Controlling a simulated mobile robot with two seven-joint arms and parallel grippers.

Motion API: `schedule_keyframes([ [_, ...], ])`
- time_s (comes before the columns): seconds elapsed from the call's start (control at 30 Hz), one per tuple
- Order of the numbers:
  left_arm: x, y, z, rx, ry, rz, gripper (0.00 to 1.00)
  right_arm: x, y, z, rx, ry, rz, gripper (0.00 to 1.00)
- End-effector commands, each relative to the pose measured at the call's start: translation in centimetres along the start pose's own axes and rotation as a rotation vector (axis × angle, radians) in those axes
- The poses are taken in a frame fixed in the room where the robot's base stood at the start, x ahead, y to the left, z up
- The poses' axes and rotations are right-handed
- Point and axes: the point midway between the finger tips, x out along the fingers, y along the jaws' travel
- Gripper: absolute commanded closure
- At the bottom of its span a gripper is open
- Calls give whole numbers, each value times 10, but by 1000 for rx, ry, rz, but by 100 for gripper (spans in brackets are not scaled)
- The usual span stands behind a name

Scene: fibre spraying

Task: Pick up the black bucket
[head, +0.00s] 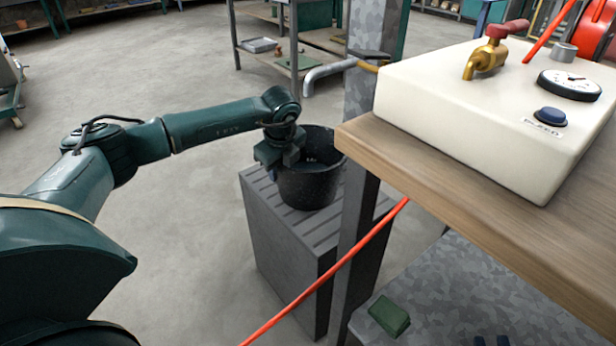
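The black bucket (312,188) stands upright on a grey slatted block, left of the grey metal post. My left gripper (272,163) is at the bucket's left rim, its fingers pointing down. Its fingertips are hard to make out against the dark bucket, so I cannot tell whether they are shut on the rim. The inside of the bucket is dark and its contents are not clear. My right gripper is not in view.
The grey block (285,235) stands beside the metal post (357,215). A wooden bench (450,180) with a cream box (450,100) is at the right. An orange-red hose (330,272) crosses in front of the block and post. A green block (388,316) lies below the bench.

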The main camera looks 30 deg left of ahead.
Motion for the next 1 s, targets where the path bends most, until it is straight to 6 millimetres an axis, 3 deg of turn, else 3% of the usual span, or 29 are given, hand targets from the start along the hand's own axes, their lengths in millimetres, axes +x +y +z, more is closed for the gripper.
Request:
schedule_keyframes([
  [0.13, 18, 0, -1, 0, 1, 1, 70, 0, -3, 1, -11, 38, -7, 83],
  [0.4, 20, 0, 0, 1, 1, -1, 70, 0, -4, -1, -13, 46, -8, 83],
  [0.77, 20, 0, 0, 0, 1, -1, 98, 0, -4, -1, -13, 46, -8, 83],
  [1.0, 20, 0, 0, 0, 1, -1, 100, 0, -4, -1, -13, 45, -8, 83],
])
